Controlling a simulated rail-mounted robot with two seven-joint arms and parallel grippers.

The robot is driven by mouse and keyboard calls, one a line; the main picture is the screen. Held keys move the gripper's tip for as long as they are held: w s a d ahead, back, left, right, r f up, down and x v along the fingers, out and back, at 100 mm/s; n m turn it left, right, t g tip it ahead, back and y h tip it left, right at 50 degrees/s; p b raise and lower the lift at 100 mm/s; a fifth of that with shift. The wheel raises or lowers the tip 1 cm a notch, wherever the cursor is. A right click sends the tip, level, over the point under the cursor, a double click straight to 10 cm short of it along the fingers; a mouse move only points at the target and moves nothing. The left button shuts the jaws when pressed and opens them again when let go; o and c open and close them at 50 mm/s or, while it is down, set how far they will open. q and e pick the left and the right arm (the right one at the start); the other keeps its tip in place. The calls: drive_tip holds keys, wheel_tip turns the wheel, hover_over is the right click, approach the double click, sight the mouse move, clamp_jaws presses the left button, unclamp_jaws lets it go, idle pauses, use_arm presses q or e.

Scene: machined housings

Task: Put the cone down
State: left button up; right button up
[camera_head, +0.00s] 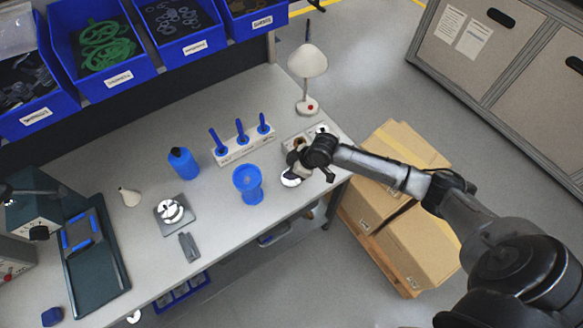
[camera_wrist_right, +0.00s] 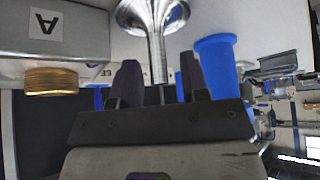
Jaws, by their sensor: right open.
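A shiny silver cone (camera_wrist_right: 157,45) flares into a wide round base and narrows to a thin stem. In the right wrist view, which is upside down, its base is on the grey table and the stem reaches between my right fingers. In the head view its silver base (camera_head: 291,179) shows near the table's right front edge, partly hidden by the gripper. My right gripper (camera_wrist_right: 160,80) is open, one finger on each side of the stem; touch cannot be told. It also shows in the head view (camera_head: 299,160). My left gripper is not in view.
A blue goblet-shaped part (camera_head: 248,184) stands left of the cone. A grey block with an A label (camera_wrist_right: 75,35) and a brass ring (camera_wrist_right: 51,81) is close by. A rack with blue handles (camera_head: 241,143) and a lamp (camera_head: 308,62) stand behind. Cardboard boxes (camera_head: 410,240) lie right of the table.

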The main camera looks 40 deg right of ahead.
drive_tip(key=shift+r, duration=0.2)
drive_tip(key=p+v, duration=0.1)
drive_tip(key=v, duration=1.1)
drive_tip(key=s+a+f, duration=0.7)
drive_tip(key=s+a, duration=0.5)
drive_tip(key=a, duration=0.1)
drive_tip(key=s+r+m+g+h, duration=0.1)
drive_tip(key=s+m+h, duration=0.2)
drive_tip(key=s, duration=0.8)
drive_tip(key=shift+s+a+m+g+h, duration=0.15)
drive_tip(key=shift+a+m+g+h, duration=0.2)
drive_tip(key=shift+m, duration=0.85)
drive_tip(key=shift+d, duration=0.1)
drive_tip(key=shift+f, duration=0.1)
